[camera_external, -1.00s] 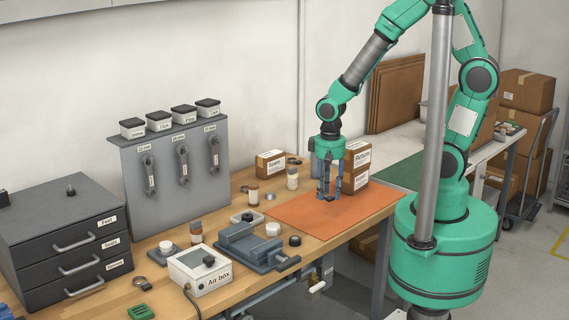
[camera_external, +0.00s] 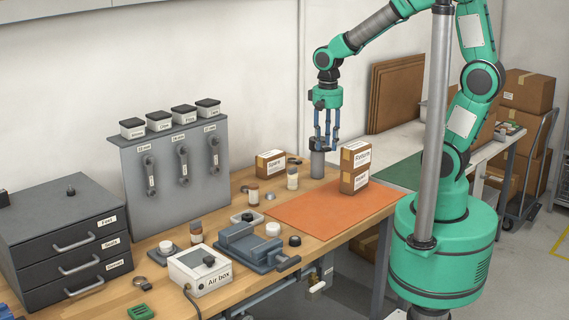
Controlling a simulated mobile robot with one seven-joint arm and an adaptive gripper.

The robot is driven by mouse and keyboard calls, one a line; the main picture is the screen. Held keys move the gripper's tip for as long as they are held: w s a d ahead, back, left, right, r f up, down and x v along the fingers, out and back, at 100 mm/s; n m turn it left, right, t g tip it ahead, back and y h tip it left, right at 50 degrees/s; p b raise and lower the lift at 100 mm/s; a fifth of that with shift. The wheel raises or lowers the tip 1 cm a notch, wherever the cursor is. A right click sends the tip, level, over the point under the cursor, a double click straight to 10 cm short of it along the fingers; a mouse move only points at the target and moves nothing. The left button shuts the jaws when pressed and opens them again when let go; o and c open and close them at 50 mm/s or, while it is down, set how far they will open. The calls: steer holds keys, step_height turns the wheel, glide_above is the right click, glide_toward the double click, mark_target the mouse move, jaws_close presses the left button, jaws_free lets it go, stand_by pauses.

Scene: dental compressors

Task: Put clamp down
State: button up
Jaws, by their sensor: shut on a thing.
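My gripper (camera_external: 325,143) points straight down above the back edge of the orange mat. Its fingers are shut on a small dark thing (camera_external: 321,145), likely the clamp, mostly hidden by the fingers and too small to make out. A grey upright cylinder (camera_external: 317,165) stands directly below it in the picture. I cannot tell whether the dark thing touches the cylinder's top.
A grey vise (camera_external: 247,246), the air box (camera_external: 200,270) and a tool panel (camera_external: 130,170) stand further left.

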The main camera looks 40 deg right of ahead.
steer(key=w+d+m, duration=0.4)
steer(key=d, duration=0.7)
steer(key=w+d+m, duration=0.3)
steer(key=d, duration=0.7)
steer(key=w+d+m, duration=0.4)
steer(key=d, duration=0.7)
steer(key=s+d+m, duration=0.3)
steer(key=d, duration=1.1)
step_height(320, 180, down, 25)
steer(key=shift+r+m, duration=0.15)
steer(key=shift+m, duration=0.15)
steer(key=shift+w+d, duration=0.15)
steer(key=shift+w, duration=0.05)
steer(key=w+d, duration=0.3)
steer(key=w, duration=0.1)
steer(key=w+d+f+b, duration=0.1)
steer(key=w+d, duration=0.2)
steer(key=w, duration=0.1)
steer(key=w+d, duration=0.3)
steer(key=w, duration=0.2)
steer(key=shift+d+f+b, duration=0.1)
steer(key=shift+f+b, duration=0.1)
steer(key=shift+b, duration=0.15)
